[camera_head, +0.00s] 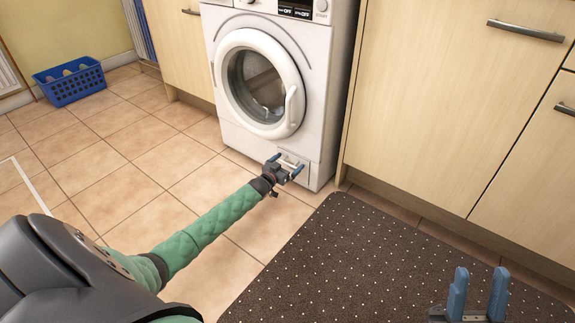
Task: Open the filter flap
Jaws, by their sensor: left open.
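The white washing machine (232,138) stands between wooden cabinets, with its round door shut. The filter flap (293,157) is low on its front at the right, largely hidden behind my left gripper. I cannot tell whether the flap is ajar. My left gripper (286,164) is open, with its blue fingertips right in front of the flap area. Whether the fingers touch the flap is too small to tell. My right gripper (478,290) is at the bottom right over the mat, its two blue fingers apart and nothing between them.
A dark dotted mat (385,255) covers the floor at the right, in front of a wooden cabinet (430,90) with metal handles. A blue basket (72,82) with things in it stands at the back left. The tiled floor between basket and machine is clear.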

